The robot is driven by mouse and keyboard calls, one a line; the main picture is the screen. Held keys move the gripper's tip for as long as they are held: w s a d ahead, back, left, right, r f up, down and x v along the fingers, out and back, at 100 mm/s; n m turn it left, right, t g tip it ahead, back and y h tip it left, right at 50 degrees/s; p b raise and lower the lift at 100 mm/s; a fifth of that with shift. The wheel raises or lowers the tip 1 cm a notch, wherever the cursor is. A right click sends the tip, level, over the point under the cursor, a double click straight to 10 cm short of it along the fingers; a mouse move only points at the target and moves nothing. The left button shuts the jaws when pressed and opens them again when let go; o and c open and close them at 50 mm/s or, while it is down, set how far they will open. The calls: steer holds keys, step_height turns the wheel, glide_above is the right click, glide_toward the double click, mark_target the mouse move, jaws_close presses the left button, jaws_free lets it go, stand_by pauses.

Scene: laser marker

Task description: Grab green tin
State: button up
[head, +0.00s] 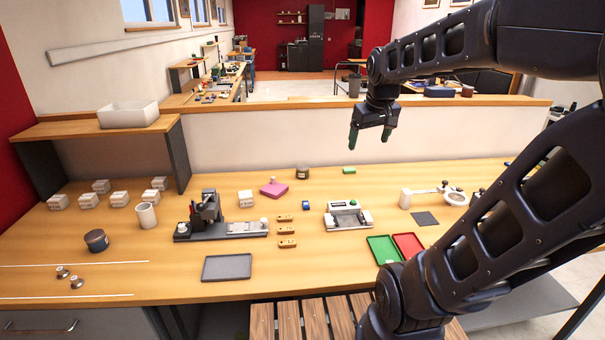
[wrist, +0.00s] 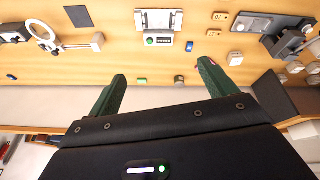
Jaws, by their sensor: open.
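My gripper (head: 370,136) is open and empty, held in the air above the back of the workbench, fingers pointing down. Its two dark green fingers show wide apart in the wrist view (wrist: 162,72).
Green (head: 383,249) and red (head: 407,245) trays lie in front. A low wall (head: 260,135) runs behind the bench.

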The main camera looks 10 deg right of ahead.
steer(key=w+a+n, duration=0.2)
steer(key=w+n, duration=0.1)
steer(key=w, duration=0.9)
steer(key=n+g, duration=0.4)
steer(key=n, duration=0.6)
glide_above(302, 166)
steer(key=s, duration=0.1)
step_height(302, 166, down, 26)
steer(key=shift+r, duration=0.25)
steer(key=shift+w+a+f+n, duration=0.15)
steer(key=shift+f+n, duration=0.15)
steer(key=shift+f, duration=0.15)
step_height(302, 166, down, 6)
steer(key=shift+r, duration=0.25)
steer(key=shift+w+d+f, duration=0.1)
steer(key=shift+d+f, duration=0.05)
steer(key=shift+f, duration=1.15)
steer(key=shift+w+d+f, duration=0.1)
steer(key=shift+f, duration=1.15)
steer(key=c, duration=1.2)
